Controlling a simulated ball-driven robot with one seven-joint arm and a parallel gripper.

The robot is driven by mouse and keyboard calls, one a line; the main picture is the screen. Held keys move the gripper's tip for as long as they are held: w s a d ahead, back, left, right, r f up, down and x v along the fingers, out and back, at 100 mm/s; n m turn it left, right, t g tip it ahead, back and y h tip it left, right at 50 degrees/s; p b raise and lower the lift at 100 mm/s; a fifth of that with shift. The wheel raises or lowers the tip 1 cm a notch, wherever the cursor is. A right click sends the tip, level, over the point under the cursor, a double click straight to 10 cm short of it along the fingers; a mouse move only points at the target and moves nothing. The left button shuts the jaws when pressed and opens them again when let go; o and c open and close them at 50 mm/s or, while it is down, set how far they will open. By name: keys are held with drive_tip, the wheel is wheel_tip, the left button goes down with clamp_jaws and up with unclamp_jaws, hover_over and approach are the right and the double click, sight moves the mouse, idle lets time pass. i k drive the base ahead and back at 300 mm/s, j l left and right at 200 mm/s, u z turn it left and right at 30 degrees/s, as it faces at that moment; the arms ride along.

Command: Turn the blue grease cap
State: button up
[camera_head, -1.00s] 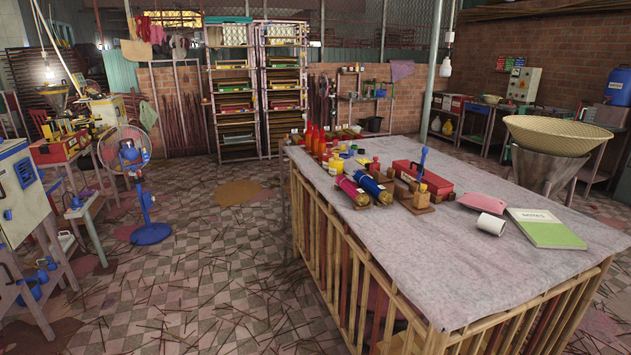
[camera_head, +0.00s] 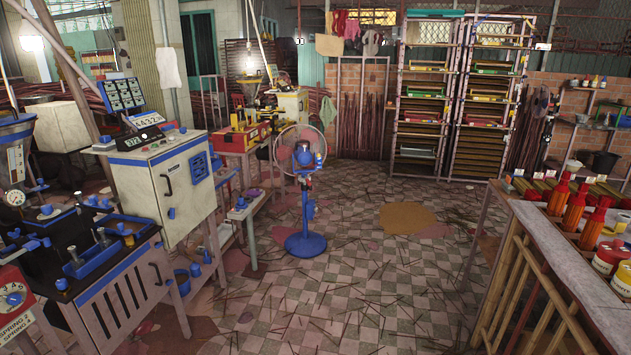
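Several small blue caps or knobs show on the machines at the left. One blue knob (camera_head: 61,284) sits at the front edge of the dark machine bench (camera_head: 85,245). Another blue piece (camera_head: 241,203) stands on a small side table. I cannot tell which of them, if any, is the grease cap; they are too small to make out. My gripper is not in view.
A control cabinet (camera_head: 158,195) stands at the left, with a blue-based fan (camera_head: 305,243) right of it. The tiled floor (camera_head: 350,310) between is open, strewn with thin sticks.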

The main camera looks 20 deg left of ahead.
sight(62, 284)
drive_tip(key=i+j+u, duration=0.1)
drive_tip(key=i+u, duration=0.2)
drive_tip(key=i, duration=0.35)
drive_tip(key=i+u, duration=0.25)
drive_tip(key=i, duration=0.35)
drive_tip(key=i+l+u, duration=0.3)
drive_tip(key=i, duration=0.3)
drive_tip(key=i+j+u, duration=0.1)
drive_tip(key=i+u, duration=0.25)
drive_tip(key=i, duration=0.2)
drive_tip(key=i+l+u, duration=0.1)
drive_tip(key=i+u, duration=0.3)
drive_tip(key=i, duration=0.15)
drive_tip(key=i+l+u, duration=0.35)
drive_tip(key=i, duration=0.2)
drive_tip(key=j+u, duration=0.1)
drive_tip(key=u, duration=1.1)
drive_tip(key=i+l, duration=0.05)
